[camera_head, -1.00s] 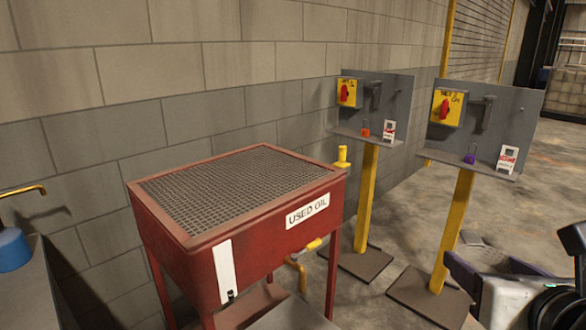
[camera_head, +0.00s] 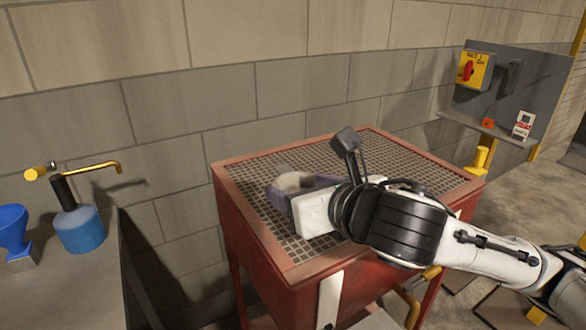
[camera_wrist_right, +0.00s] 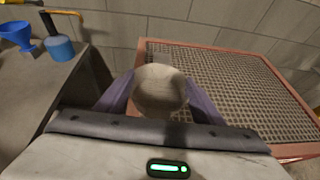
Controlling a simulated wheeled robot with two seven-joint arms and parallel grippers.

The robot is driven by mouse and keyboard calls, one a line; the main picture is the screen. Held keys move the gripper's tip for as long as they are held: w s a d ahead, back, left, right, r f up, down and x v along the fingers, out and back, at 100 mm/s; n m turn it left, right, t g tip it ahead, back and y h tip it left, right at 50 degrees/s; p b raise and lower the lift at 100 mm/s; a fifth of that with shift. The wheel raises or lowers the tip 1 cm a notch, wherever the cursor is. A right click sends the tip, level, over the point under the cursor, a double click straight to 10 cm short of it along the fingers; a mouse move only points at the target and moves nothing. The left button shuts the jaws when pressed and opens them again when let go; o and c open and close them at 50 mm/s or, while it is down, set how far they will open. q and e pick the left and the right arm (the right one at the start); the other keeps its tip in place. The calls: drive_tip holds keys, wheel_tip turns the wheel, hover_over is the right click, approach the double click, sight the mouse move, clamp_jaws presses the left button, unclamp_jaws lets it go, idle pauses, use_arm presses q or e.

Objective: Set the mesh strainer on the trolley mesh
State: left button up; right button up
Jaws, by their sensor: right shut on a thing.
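The mesh strainer (camera_head: 293,180) shows as a pale beige round piece between the purple fingers of my right gripper (camera_head: 289,188). In the right wrist view the strainer (camera_wrist_right: 160,88) sits between both fingers of the right gripper (camera_wrist_right: 160,97), which is shut on it. The trolley mesh (camera_head: 410,165) is a grey grid set in the top of a red trolley (camera_head: 270,262). The gripper and strainer are over the left part of the mesh in the head view. I cannot tell whether the strainer touches the mesh. My left gripper is not in view.
A grey bench (camera_head: 85,285) at the left holds a blue funnel (camera_head: 14,232) and a blue pump bottle (camera_head: 79,230). A block wall (camera_head: 300,90) runs behind the trolley. A switch stand (camera_head: 520,95) is at the right. The back right of the mesh is clear.

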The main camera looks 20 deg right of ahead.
sight(312, 181)
drive_tip(key=w+d, duration=0.1)
drive_tip(key=w+d+f, duration=0.1)
drive_tip(key=d, duration=0.1)
drive_tip(key=w+d+f, duration=0.1)
drive_tip(key=w, duration=0.1)
drive_tip(key=shift+d+f, duration=0.15)
drive_tip(key=shift+d, duration=0.1)
drive_tip(key=w+d+n+y, duration=0.1)
drive_tip(key=w+d, duration=0.3)
drive_tip(key=d, duration=0.5)
wheel_tip(312, 181, down, 4)
drive_tip(key=shift+s+a+r+b, duration=0.1)
drive_tip(key=shift+b, duration=0.5)
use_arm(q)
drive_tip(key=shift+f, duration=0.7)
use_arm(e)
drive_tip(key=shift+f, duration=2.4)
drive_tip(key=shift+f, duration=0.2)
drive_tip(key=o, duration=1)
drive_tip(key=shift+o, duration=0.2)
drive_tip(key=shift+r, duration=0.1)
